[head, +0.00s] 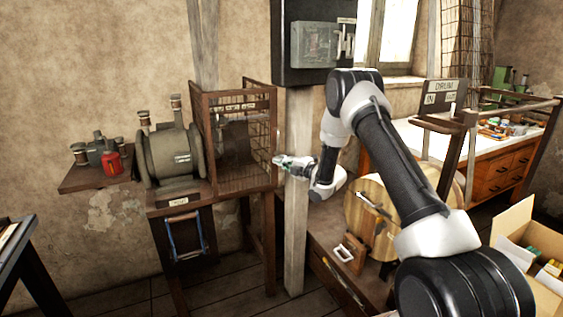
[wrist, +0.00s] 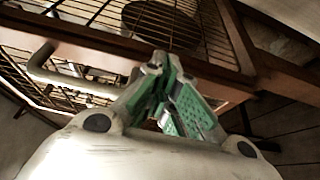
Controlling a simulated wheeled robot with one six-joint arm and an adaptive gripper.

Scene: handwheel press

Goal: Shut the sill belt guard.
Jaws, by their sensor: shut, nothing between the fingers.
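The belt guard (head: 243,183) is a brown-framed wire mesh cage at the left of the wooden post, around a dark round wheel. Its mesh and frame also fill the top of the wrist view (wrist: 95,42). A bent metal handle (wrist: 42,66) stands out from the frame at the left there. I cannot tell how far the guard is open. My gripper (head: 279,160) is at the guard's right edge in the head view. In the wrist view its green-padded fingers (wrist: 160,72) are shut and empty, close to the frame and right of the handle. Contact is unclear.
A grey motor (head: 169,153) stands left of the guard on a wooden stand. A wooden post (head: 297,225) rises right beside my gripper. A shelf with a red can (head: 112,162) is at the left. A wooden disc (head: 363,215) and an open carton (head: 517,222) are at the right.

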